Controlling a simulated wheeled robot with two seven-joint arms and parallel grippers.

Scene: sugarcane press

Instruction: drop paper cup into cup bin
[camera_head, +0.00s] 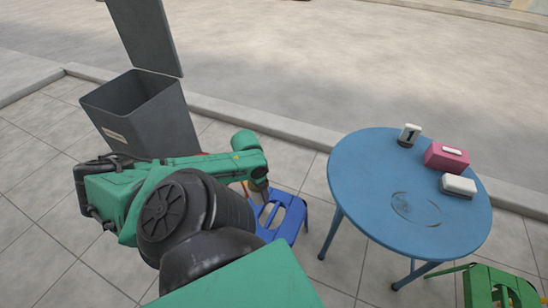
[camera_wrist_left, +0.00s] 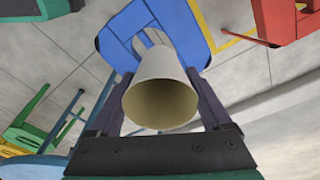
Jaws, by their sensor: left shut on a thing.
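A dark grey bin (camera_head: 158,118) stands at the left in the head view, its lid (camera_head: 145,35) raised and its top open. A pale label is on its front. My left gripper (camera_head: 262,187) is to the right of the bin, over a blue stool, clear of the bin's opening. In the left wrist view, it is shut on a white paper cup (camera_wrist_left: 160,68), with a finger on each side. The cup's open mouth faces the wrist camera. I cannot make out the cup in the head view. My right gripper is not in view.
The blue stool (camera_head: 292,218) stands below my left gripper. A round blue table (camera_head: 365,180) at the right holds a number block (camera_head: 409,135), a pink tissue box (camera_head: 446,157) and a white-topped box (camera_head: 458,185). A green stool (camera_head: 497,287) is at lower right. A kerb (camera_head: 265,122) runs behind.

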